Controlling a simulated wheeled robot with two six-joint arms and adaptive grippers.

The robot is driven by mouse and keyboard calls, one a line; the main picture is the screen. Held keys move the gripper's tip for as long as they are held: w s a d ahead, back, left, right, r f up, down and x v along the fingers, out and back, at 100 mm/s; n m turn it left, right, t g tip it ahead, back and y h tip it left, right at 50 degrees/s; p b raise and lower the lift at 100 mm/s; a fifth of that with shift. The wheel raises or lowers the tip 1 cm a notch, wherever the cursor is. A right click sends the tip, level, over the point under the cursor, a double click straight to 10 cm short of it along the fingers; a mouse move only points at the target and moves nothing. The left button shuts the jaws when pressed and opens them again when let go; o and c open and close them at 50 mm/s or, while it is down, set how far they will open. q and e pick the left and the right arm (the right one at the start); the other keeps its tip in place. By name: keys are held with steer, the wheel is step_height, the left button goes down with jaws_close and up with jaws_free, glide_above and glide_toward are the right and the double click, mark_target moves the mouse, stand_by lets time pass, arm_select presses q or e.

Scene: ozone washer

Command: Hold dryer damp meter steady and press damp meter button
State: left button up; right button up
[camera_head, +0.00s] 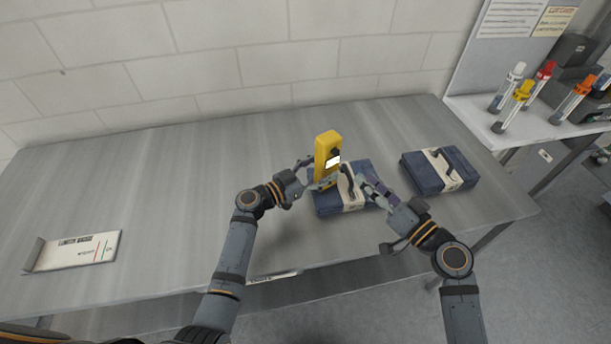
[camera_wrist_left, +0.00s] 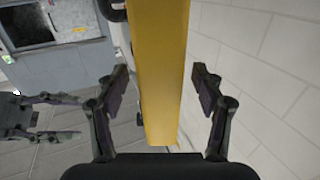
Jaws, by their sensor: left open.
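In the left wrist view, the meter (camera_wrist_left: 160,70) stands between the two spread fingers (camera_wrist_left: 160,90), with a gap on each side. My right gripper (camera_head: 370,185) is just right of the meter, over a blue case, apart from the meter. Its fingers look spread in the left wrist view (camera_wrist_left: 72,117). The meter's foot is hidden, and I cannot make out the button.
A blue case (camera_head: 325,206) with a pale band lies close behind and beside the grippers. A second blue case (camera_head: 424,178) lies to the right. A white labelled strip (camera_head: 75,252) lies at the left. Capped tubes (camera_head: 520,100) stand on a side bench. The table's left half is mostly clear.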

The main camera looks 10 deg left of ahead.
arm_select(q)
steer(key=shift+x, duration=1)
arm_select(e)
steer(key=shift+a, duration=0.1)
arm_select(q)
steer(key=shift+c, duration=0.4)
jaws_close()
arm_select(e)
steer(key=shift+c, duration=0.3)
jaws_close()
